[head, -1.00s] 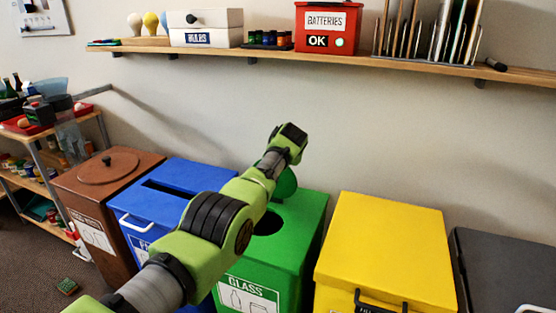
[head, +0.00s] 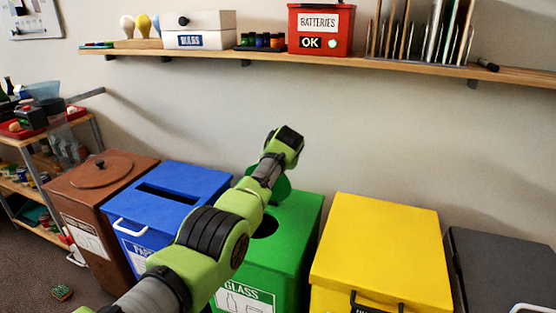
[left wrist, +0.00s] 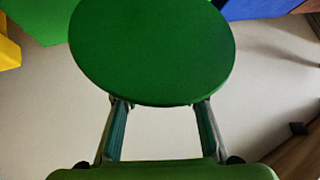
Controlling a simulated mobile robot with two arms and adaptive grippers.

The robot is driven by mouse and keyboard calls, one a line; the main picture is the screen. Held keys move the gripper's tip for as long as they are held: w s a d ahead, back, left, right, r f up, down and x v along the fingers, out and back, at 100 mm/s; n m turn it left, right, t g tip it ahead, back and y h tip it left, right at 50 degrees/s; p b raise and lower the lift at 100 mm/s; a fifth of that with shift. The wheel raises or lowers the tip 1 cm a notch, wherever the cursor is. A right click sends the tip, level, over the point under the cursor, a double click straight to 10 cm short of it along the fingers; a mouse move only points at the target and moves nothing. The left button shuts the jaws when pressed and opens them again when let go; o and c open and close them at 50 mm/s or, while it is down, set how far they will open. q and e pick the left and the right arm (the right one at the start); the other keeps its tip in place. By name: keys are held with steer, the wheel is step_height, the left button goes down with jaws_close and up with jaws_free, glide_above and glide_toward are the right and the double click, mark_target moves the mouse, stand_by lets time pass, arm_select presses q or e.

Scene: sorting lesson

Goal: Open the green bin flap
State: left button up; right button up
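The green bin (head: 300,225) marked GLASS has a dark round opening (head: 266,227) in its top. Its round green flap (head: 283,188) is tilted up behind the opening, partly hidden by my left arm. In the left wrist view the flap (left wrist: 152,50) is a large disc in front of my left gripper (left wrist: 161,104). The two fingers are spread apart with nothing visible between them, their tips at the disc's near edge; I cannot tell whether they touch it. My right gripper is not in view.
The blue bin (head: 205,182) and brown bin (head: 80,190) stand left of the green one, the yellow bin (head: 380,240) and dark grey bin (head: 500,260) right. A wall shelf (head: 270,58) holds a red batteries box (head: 320,20). A cart (head: 25,140) is at far left.

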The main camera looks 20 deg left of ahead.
arm_select(q)
steer(key=shift+v, duration=1.1)
steer(key=v, duration=0.9)
steer(key=shift+f, duration=0.25)
steer(key=shift+s+d, duration=0.1)
steer(key=shift+d, duration=0.05)
